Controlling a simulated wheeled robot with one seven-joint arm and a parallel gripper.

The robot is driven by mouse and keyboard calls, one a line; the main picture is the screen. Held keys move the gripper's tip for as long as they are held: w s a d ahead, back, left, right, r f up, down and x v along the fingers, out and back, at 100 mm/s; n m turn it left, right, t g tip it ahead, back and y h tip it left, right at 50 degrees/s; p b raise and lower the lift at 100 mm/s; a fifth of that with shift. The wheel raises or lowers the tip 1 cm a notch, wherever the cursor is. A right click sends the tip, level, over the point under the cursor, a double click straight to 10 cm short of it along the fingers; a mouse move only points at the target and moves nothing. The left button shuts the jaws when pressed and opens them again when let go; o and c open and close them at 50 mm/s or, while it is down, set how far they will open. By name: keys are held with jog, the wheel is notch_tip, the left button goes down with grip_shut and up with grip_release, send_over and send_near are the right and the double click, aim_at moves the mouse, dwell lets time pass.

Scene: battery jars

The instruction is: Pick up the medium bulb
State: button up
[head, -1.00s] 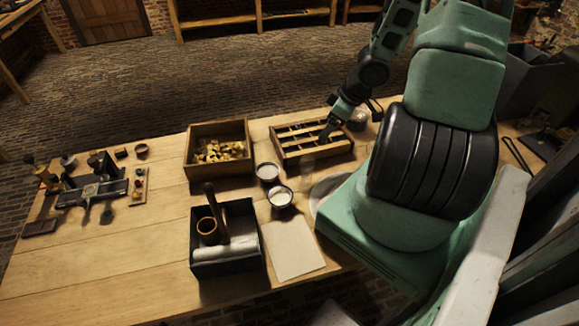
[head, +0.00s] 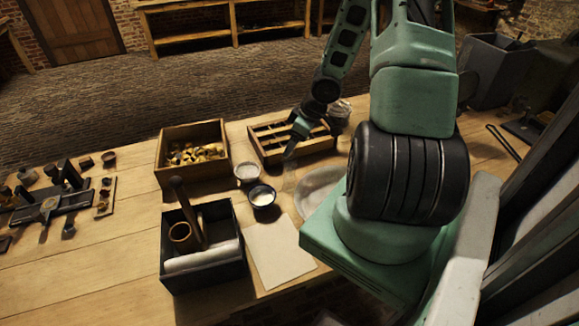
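I cannot make out for certain which thing is the medium bulb. A faint, clear glass shape (head: 290,178) stands on the table just in front of the wooden compartment tray (head: 262,152); its outline is too dim to name. My gripper (head: 289,155) points down at the tray's front edge, just above the glass shape. Whether it touches the glass is unclear, and its fingers are too small to show a gap. Dark pieces lie in the tray's compartments, and my gripper hides part of it.
A wooden box (head: 160,178) of brass-coloured pieces is left of the tray. Two small bowls (head: 247,172) (head: 262,197), a pale dish (head: 318,188), a sheet (head: 278,250) and a dark box (head: 205,278) lie nearer. Glassware (head: 341,112) stands behind the tray.

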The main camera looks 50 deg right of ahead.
aim_at(289, 163)
jog(key=b+x, duration=0.3)
jog(key=x, duration=0.2)
jog(key=shift+s+f, duration=0.15)
jog(key=shift+s, duration=0.05)
jog(key=c, duration=1.2)
